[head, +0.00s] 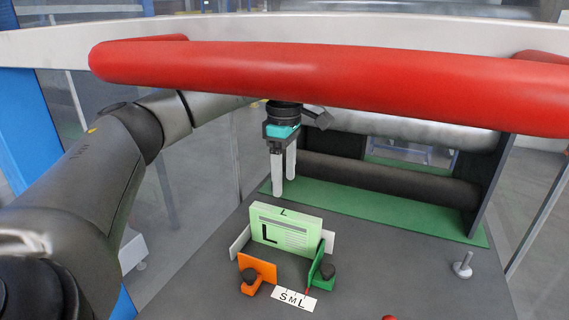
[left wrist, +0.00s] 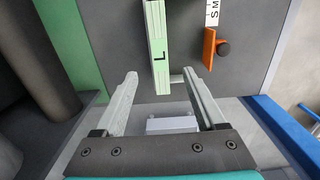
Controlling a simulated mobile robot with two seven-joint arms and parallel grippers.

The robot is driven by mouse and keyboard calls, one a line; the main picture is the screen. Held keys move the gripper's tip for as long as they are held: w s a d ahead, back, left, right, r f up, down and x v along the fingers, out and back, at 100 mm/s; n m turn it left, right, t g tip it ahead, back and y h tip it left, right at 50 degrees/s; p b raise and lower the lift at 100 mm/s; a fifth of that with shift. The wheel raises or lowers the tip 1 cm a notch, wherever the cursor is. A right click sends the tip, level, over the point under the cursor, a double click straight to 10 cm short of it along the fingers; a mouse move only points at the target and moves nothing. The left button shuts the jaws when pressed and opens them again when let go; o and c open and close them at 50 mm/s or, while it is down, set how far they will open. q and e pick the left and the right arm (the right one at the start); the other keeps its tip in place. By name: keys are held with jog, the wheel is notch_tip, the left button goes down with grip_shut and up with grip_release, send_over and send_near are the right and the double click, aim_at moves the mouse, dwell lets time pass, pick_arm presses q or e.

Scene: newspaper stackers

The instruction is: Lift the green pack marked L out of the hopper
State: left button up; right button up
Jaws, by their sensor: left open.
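The light green pack marked L (head: 285,232) stands upright on the dark table top, between low white plates (head: 239,243) and behind an orange stop (head: 258,266) and a green stop (head: 319,258). In the left wrist view the pack's thin top edge (left wrist: 157,50) shows, with its L near the bottom. My left gripper (head: 284,182) is above the table at the back of the pack, fingers pointing down, apart from it. In the left wrist view the gripper (left wrist: 160,75) is open and empty, with the pack's near end in line with its gap. My right gripper is out of view.
A red padded bar (head: 330,75) crosses in front, above the table. A dark roller (head: 390,181) and a grey roller (head: 400,133) lie behind on the right, by a green strip (head: 370,207). A metal knob (head: 462,266) stands at right. An S M L label (head: 294,299) lies in front.

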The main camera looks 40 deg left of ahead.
pick_arm(q)
send_over(285, 213)
notch_tip(285, 213, down, 4)
jog(key=shift+s+f+b, duration=0.1)
jog(key=shift+b, duration=0.35)
notch_tip(285, 213, down, 4)
jog(key=shift+f+b, duration=0.25)
jog(key=shift+b, duration=0.45)
jog(key=shift+f, duration=0.8)
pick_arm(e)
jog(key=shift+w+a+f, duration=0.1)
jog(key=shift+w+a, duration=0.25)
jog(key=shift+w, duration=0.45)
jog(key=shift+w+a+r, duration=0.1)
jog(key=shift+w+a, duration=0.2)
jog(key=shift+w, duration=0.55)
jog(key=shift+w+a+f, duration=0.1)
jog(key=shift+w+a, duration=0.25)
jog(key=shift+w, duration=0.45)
pick_arm(q)
grip_shut()
jog(key=shift+r, duration=0.15)
